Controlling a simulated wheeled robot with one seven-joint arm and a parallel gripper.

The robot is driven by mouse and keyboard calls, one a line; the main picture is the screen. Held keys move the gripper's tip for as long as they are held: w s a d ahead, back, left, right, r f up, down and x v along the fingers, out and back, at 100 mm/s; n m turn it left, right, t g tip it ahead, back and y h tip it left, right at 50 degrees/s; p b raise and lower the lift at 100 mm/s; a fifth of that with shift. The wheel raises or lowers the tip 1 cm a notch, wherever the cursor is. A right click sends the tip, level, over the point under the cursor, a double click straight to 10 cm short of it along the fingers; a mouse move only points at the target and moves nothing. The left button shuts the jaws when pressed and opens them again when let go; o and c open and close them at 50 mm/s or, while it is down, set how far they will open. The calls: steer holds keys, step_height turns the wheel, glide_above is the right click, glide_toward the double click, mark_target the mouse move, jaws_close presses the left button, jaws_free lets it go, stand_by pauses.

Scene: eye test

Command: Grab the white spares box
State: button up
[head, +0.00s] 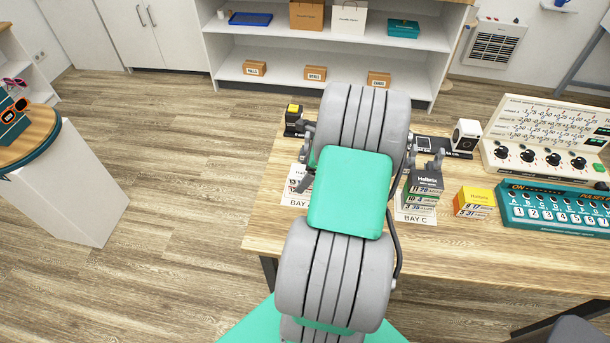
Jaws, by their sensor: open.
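No box carries a readable "spares" label. A white box with numbers (296,177) stands in the left bay, partly hidden by my arm. A small white box with a dark round mark (467,135) stands at the back right of the table. I cannot tell which of them is the spares box. My gripper (370,168) is over the table, mostly hidden behind my arm, with grey finger parts showing on both sides. It is open. Its left parts overlap the left white box in the picture; contact cannot be told.
The wooden table (470,245) has a bare front. A stack of Halbrix boxes (424,187) stands at Bay C, with a yellow box (474,202) beside it. A teal numbered panel (555,207) and a white console (545,135) fill the right. A black-yellow item (293,119) stands back left.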

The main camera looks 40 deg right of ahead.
stand_by(0.3)
steer(key=c, duration=1.5)
